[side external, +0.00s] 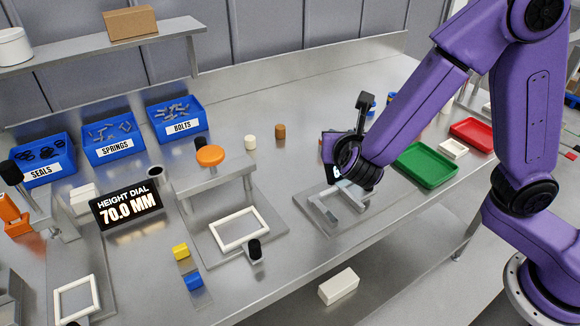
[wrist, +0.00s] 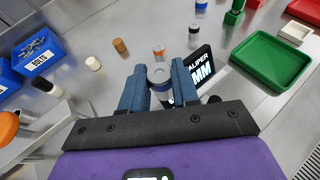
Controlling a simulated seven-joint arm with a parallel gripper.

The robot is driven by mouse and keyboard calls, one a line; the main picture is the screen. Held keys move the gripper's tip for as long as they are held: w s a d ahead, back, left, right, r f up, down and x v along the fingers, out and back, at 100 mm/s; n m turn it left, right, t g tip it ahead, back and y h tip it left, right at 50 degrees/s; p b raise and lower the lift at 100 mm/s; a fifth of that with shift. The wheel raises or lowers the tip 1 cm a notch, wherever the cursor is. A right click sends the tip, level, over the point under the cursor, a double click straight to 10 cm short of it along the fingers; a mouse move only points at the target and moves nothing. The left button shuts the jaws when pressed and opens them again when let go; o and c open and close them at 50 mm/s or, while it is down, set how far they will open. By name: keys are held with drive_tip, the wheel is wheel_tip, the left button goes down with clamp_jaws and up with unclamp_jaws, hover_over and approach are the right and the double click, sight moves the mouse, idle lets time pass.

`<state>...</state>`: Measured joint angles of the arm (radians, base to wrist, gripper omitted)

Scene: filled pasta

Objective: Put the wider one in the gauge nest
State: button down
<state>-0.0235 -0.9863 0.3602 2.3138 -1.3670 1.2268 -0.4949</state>
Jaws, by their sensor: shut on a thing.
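My gripper (wrist: 160,82) is shut on a grey-topped cylinder (wrist: 159,73), held upright between the two blue fingers. Its lower part is mostly hidden by the fingers. In the side view my gripper (side external: 343,180) hangs over a metal plate with a grey bracket (side external: 350,205), and the held piece cannot be made out. Just beyond the fingers in the wrist view is a black caliper display (wrist: 197,75), partly covered. I cannot tell for sure which fixture is the gauge nest. White square frames lie on a middle plate (side external: 240,228) and at the lower left (side external: 77,298).
A brown cylinder (side external: 280,131) and a cream cylinder (side external: 250,142) stand behind. A green tray (side external: 426,165) and a red tray (side external: 472,133) lie right. The height dial (side external: 127,205) reads 70.0 MM.

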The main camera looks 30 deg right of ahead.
drive_tip(key=shift+w+d+f, duration=0.1)
drive_tip(key=shift+w+d, duration=0.1)
drive_tip(key=shift+w, duration=0.5)
drive_tip(key=w+a+f, duration=0.1)
drive_tip(key=w+f, duration=0.2)
drive_tip(key=w, duration=0.1)
drive_tip(key=w+a+f, duration=0.1)
drive_tip(key=w+f, duration=0.2)
drive_tip(key=w, duration=0.1)
drive_tip(key=w+a+f, duration=0.1)
drive_tip(key=w+f, duration=0.2)
drive_tip(key=w, duration=0.1)
drive_tip(key=shift+w+a+f, duration=0.15)
drive_tip(key=shift+w+a, duration=0.15)
drive_tip(key=shift+w, duration=0.1)
drive_tip(key=shift+w+a+f, duration=0.1)
drive_tip(key=shift+w+f, duration=0.1)
drive_tip(key=shift+f, duration=1.6)
drive_tip(key=shift+f, duration=0.1)
drive_tip(key=c, duration=0.8)
unclamp_jaws()
drive_tip(key=shift+c, duration=0.2)
